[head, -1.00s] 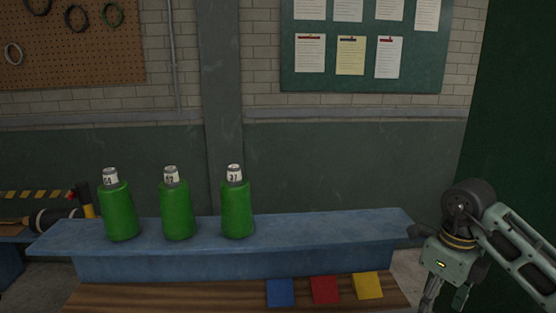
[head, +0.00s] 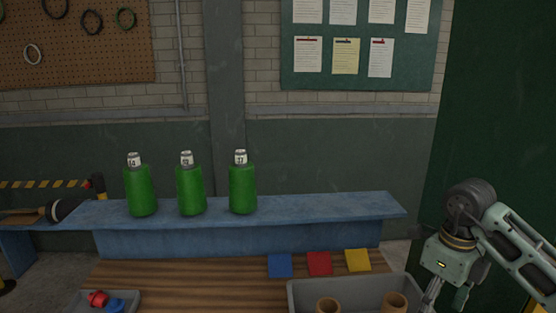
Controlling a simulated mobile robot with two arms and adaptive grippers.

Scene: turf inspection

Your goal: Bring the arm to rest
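My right arm comes in from the right side of the head view. Its gripper (head: 431,300) hangs downward at the bottom edge, beside the right end of a grey bin. Only the upper part of its fingers shows, and the tips are cut off or hidden, so I cannot tell whether it is open or shut. My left arm and gripper are not in view.
Three green bottles (head: 191,190) with numbered tops stand on a blue shelf (head: 330,208). Blue (head: 280,265), red (head: 319,263) and yellow (head: 357,260) squares lie on the wooden table (head: 190,275). The grey bin (head: 350,288) holds brown cylinders; a small tray (head: 80,301) holds red and blue pieces.

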